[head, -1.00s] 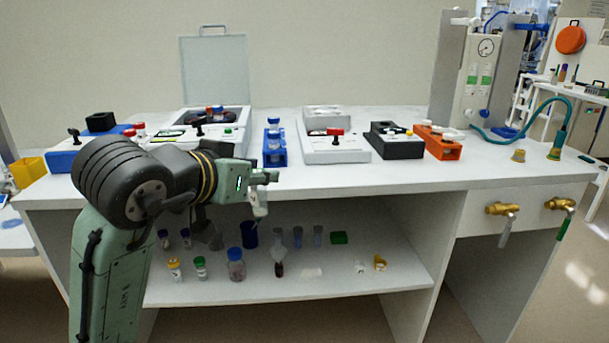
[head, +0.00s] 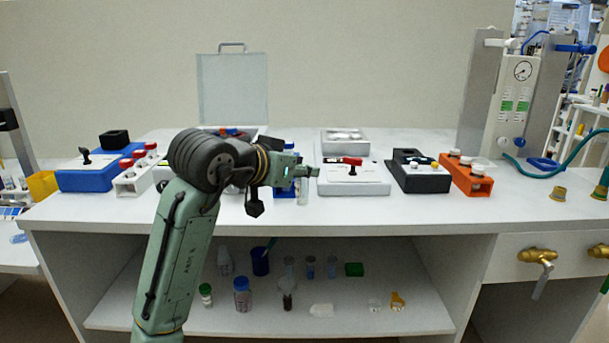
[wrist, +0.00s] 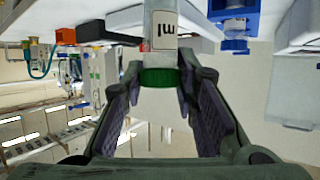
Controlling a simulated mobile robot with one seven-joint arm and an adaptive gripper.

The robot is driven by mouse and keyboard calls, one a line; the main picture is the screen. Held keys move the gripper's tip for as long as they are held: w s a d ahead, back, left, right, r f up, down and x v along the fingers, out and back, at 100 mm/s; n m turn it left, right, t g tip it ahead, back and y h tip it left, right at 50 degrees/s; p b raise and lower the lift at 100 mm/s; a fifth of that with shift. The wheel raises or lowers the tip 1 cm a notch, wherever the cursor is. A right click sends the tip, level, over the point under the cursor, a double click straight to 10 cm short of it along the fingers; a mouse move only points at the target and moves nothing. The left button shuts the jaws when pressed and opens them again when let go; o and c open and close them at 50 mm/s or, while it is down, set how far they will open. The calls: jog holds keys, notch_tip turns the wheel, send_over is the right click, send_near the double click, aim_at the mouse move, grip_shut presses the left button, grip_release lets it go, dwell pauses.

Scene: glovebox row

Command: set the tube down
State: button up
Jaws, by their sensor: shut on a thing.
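My gripper (head: 306,171) is above the front part of the white bench (head: 250,212), reaching to the right. It is shut on a tube (head: 303,190) that hangs below the fingers. In the wrist view my gripper (wrist: 162,75) has one finger on each side of the tube (wrist: 163,30), near its green cap (wrist: 161,78). The tube is pale with "ml" printed on it. Bench surface shows beneath and behind the tube in the head view, and I cannot tell how large the gap is.
A blue rack (head: 284,181) is partly hidden behind my gripper. A white device with a red lever (head: 352,180), a black block (head: 420,176) and an orange rack (head: 466,178) stand to the right. The bench's front strip is clear. Several bottles stand on the lower shelf (head: 330,325).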

jog(key=shift+w+d+f+p, duration=0.2)
jog(key=shift+w+f+p, duration=0.05)
jog(key=shift+w+f, duration=0.8)
jog(key=shift+w+d+f+p, duration=0.15)
jog(key=shift+w+f+p, duration=0.05)
jog(key=shift+w+f, duration=0.75)
jog(key=o, duration=1)
